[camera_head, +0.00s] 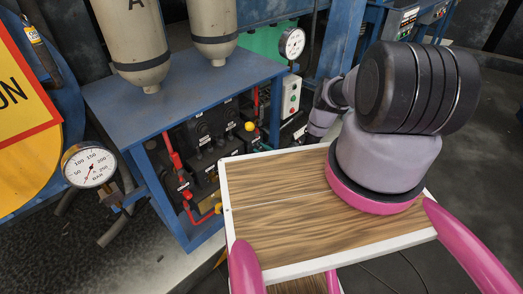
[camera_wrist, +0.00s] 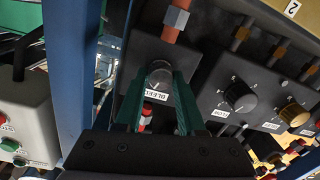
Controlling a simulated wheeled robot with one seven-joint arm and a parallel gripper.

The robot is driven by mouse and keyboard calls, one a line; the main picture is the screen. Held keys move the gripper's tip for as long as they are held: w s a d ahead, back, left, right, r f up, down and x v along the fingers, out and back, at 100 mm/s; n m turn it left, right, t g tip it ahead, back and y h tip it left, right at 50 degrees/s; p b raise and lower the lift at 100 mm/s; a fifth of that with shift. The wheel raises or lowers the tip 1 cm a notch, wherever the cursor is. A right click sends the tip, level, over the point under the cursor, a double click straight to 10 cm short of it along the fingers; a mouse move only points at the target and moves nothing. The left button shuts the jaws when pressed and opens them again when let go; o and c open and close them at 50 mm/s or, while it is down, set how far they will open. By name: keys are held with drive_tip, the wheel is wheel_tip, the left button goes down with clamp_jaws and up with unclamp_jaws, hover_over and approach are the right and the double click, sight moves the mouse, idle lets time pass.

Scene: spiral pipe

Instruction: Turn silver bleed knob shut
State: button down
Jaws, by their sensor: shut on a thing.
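The silver bleed knob (camera_wrist: 158,75) sits on a dark panel above a white label reading BLEED (camera_wrist: 155,95) in the wrist view. My gripper (camera_wrist: 159,80) has its two green fingers on either side of the knob and is shut on it. The fingers partly cover the knob's sides, and its pointer mark is hard to read. In the head view my arm reaches to the right side of the blue bench, and the bleed knob cannot be made out.
A black knob (camera_wrist: 240,97) and a gold knob (camera_wrist: 294,115) are on the panel at right. A blue post (camera_wrist: 72,75) and a grey button box (camera_wrist: 22,120) stand at left. A red pipe (camera_wrist: 175,22) runs above the knob. The blue bench (camera_head: 185,90) carries two tanks.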

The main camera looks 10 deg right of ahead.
drive_tip(key=n, duration=0.6)
drive_tip(key=shift+s, duration=0.1)
drive_tip(key=n, duration=0.6)
drive_tip(key=shift+a+f+h, duration=0.1)
drive_tip(key=shift+f+h, duration=0.05)
drive_tip(key=shift+h, duration=0.25)
drive_tip(key=shift+n, duration=0.4)
drive_tip(key=c, duration=0.5)
unclamp_jaws()
drive_tip(key=v, duration=1.1)
